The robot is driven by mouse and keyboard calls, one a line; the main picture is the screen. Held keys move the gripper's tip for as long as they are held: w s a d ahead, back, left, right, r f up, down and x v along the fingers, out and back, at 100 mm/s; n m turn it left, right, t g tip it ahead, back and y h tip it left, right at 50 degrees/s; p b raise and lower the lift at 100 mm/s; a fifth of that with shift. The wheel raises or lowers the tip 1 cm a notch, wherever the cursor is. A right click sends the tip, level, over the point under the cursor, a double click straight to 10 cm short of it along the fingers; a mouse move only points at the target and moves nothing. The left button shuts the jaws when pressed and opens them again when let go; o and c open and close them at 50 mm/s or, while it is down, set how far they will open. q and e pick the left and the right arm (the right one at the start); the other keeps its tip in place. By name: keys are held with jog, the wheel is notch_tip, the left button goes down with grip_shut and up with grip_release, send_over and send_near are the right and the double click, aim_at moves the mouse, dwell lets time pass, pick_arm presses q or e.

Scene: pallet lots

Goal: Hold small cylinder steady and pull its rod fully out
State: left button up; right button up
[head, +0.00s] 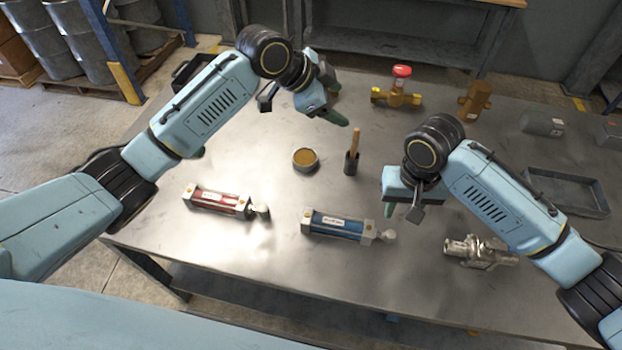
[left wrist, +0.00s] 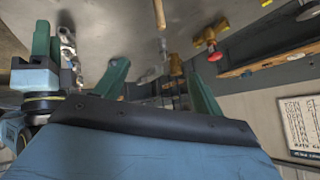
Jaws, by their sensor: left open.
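A small cylinder with a red body (head: 218,201) lies on the metal table at left, its short rod end (head: 261,211) pointing right. My left gripper (head: 333,103) is open and empty over the back of the table, away from both cylinders. Its green fingers also show wide apart in the left wrist view (left wrist: 160,85). My right gripper (head: 404,211) hangs right of and behind the blue cylinder, fingers apart and empty.
A round tin (head: 305,160) and a cup with a wooden-handled tool (head: 352,158) stand mid-table. A red-knobbed brass valve (head: 402,90), a brass fitting (head: 475,100) and a dark tray (head: 565,192) are farther back and right. A metal fitting (head: 480,252) lies at front right.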

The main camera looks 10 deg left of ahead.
pick_arm(q)
jog(key=s+d+f+m+g+y, duration=0.1)
jog(key=s+d+f+g+y, duration=0.15)
jog(key=s+f, duration=0.3)
jog(key=m+g+y, duration=0.2)
jog(key=g+y, duration=0.1)
jog(key=y, duration=0.1)
send_near(311, 216)
notch_tip(311, 216, down, 11)
jog(key=shift+s+f, duration=0.1)
